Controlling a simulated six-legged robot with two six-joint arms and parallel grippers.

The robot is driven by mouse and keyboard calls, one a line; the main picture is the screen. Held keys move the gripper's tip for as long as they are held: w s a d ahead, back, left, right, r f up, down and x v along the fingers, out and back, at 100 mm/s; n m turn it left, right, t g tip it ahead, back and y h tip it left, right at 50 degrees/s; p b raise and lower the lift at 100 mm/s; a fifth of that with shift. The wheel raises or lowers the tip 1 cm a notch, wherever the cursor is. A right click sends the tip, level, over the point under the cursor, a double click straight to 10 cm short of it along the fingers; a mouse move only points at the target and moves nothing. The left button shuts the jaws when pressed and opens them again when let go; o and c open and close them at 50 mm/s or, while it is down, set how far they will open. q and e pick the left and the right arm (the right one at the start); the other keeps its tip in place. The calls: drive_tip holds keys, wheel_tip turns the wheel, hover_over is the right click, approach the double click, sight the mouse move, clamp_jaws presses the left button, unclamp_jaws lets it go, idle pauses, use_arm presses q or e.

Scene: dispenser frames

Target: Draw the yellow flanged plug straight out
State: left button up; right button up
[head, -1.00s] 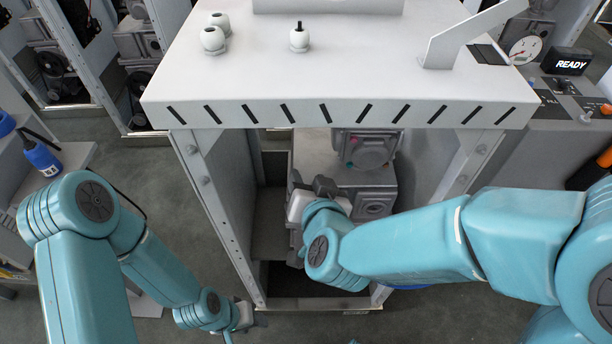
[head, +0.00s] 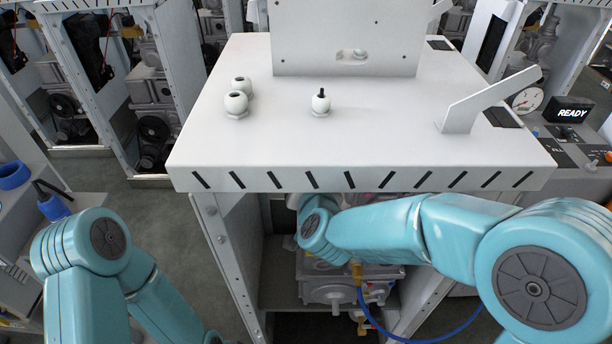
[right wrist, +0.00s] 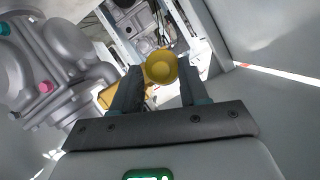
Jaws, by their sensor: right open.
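The yellow flanged plug (right wrist: 161,67) shows in the right wrist view as a round yellow disc with a raised rim. It sits between the fingertips of my right gripper (right wrist: 159,84). The jaws are apart, with a visible gap on the plug's right; on its left the finger is very close, and I cannot tell whether it touches. In the head view my right wrist reaches under the white top, which hides the right gripper. I cannot make out the plug for certain there. My left arm runs off the bottom edge of the head view, its gripper out of sight.
The white cabinet top (head: 380,150) overhangs the reach, with upright posts (head: 225,250) on both sides. Grey machinery (head: 335,285) stands inside, with a brass fitting (head: 357,272) and a blue hose (head: 440,338). Grey castings (right wrist: 45,75) lie close left in the wrist view.

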drive_tip(key=shift+a, duration=0.1)
clamp_jaws()
drive_tip(key=s, duration=0.6)
drive_tip(key=shift+s+b, duration=0.2)
drive_tip(key=shift+b, duration=0.2)
idle(0.4)
idle(0.5)
